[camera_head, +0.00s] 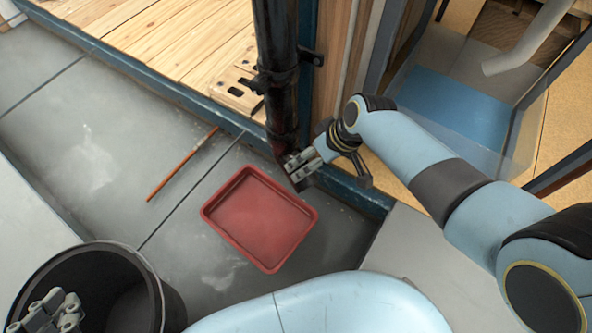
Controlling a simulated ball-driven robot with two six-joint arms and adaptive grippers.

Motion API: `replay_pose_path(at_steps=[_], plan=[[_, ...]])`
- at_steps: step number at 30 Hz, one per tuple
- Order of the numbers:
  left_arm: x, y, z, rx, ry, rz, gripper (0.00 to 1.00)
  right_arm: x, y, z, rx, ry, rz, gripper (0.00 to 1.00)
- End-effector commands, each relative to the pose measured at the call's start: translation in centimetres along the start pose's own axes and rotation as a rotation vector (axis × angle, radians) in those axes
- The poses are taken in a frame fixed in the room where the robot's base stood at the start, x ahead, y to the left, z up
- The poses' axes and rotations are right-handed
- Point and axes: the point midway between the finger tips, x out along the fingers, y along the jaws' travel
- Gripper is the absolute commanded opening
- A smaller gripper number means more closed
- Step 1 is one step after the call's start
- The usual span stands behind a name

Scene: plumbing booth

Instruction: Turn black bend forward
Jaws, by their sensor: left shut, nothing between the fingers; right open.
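A black downpipe (275,60) runs down beside the wooden post, with the black bend (283,146) at its lower end. My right gripper (297,168) is at the bend's lower end, with its fingers open beside or around it; I cannot tell if they touch it. The gripper hides part of the bend, so its exact facing is hard to make out. My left gripper (48,316) is shut and empty at the bottom left, in front of the black bucket.
A red tray (262,222) lies on the grey tiles just below the bend. The black bucket (150,312) stands at the lower left. A thin orange-brown rod (182,165) lies on the tiles. A dark blue sill (150,82) edges the wooden decking.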

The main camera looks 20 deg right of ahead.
Motion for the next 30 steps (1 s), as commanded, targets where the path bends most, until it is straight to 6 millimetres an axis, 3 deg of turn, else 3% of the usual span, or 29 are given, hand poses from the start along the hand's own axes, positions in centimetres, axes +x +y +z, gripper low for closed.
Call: replay_pose_path(at_steps=[1,10,16,23,30], plan=[[0.0,0.1,0.9,0.001,0.021,0.001,0.00,0.9,0.0,0.3,0.001,-0.003,-0.002,0.87],[0.5,0.3,-6.7,0.032,0.410,0.002,0.00,3.7,0.0,0.3,0.001,-0.004,-0.001,0.87],[0.1,0.2,-11.9,0.049,0.588,0.001,0.00,4.3,0.0,0.2,0.000,-0.002,0.000,0.87],[-1.3,0.4,-17.3,0.071,0.803,0.002,0.00,5.4,0.0,0.2,0.001,-0.002,0.000,0.87],[-3.9,0.6,-22.5,0.095,1.045,0.005,0.00,6.6,0.0,0.2,0.001,-0.002,-0.001,0.87]])
